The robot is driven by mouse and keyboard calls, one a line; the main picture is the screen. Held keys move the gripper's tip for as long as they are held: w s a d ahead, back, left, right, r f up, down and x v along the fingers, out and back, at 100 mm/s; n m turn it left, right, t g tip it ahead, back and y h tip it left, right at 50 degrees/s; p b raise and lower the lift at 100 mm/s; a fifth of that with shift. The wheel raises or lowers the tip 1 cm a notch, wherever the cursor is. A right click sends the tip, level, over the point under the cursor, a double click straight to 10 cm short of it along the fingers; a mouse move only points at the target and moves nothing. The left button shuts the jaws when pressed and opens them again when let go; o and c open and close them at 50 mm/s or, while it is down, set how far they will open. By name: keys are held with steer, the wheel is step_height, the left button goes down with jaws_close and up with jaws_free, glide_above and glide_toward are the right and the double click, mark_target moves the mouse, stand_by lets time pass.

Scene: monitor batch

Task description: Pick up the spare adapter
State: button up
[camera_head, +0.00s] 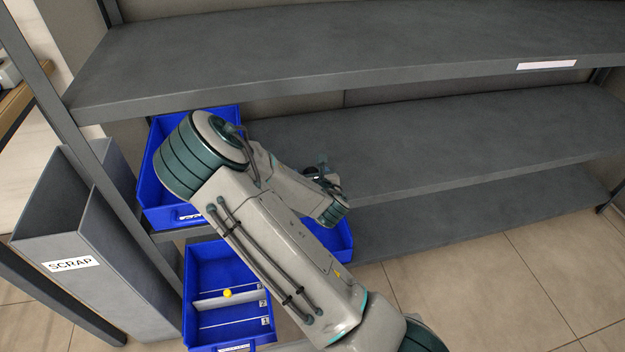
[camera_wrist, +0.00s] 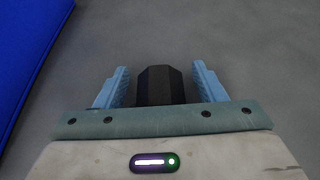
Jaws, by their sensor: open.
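A dark, blocky piece with bevelled corners (camera_wrist: 162,86), which looks like the spare adapter, shows in the wrist view on a grey surface. My gripper (camera_wrist: 160,74) is open, with one light blue finger on each side of this piece. Narrow gaps show between the piece and both fingers. The near end of the piece is hidden by the gripper body. In the head view my arm covers the area around the gripper, and I cannot make out the piece there.
A blue bin (camera_head: 150,190) stands on the middle shelf (camera_head: 440,140) at the left; its wall also fills the wrist view's left edge (camera_wrist: 25,45). A lower blue bin (camera_head: 205,255) has numbered compartments and a yellow ball (camera_head: 227,293). A grey SCRAP bin (camera_head: 120,265) stands left. The shelf's right is clear.

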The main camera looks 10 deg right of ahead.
mark_target(311, 168)
steer(key=c, duration=1.1)
steer(key=shift+r+p, duration=0.3)
steer(key=shift+r, duration=0.2)
step_height(311, 168, up, 4)
steer(key=shift+p, duration=1.05)
steer(key=s+d+r+p, duration=0.2)
steer(key=s+p, duration=0.1)
steer(key=p, duration=0.1)
steer(key=s+d+r+p, duration=0.2)
steer(key=s+p, duration=0.1)
steer(key=p, duration=0.1)
steer(key=s+d+r+p, duration=0.2)
steer(key=s+d+p, duration=0.1)
steer(key=p, duration=0.1)
steer(key=shift+p, duration=0.3)
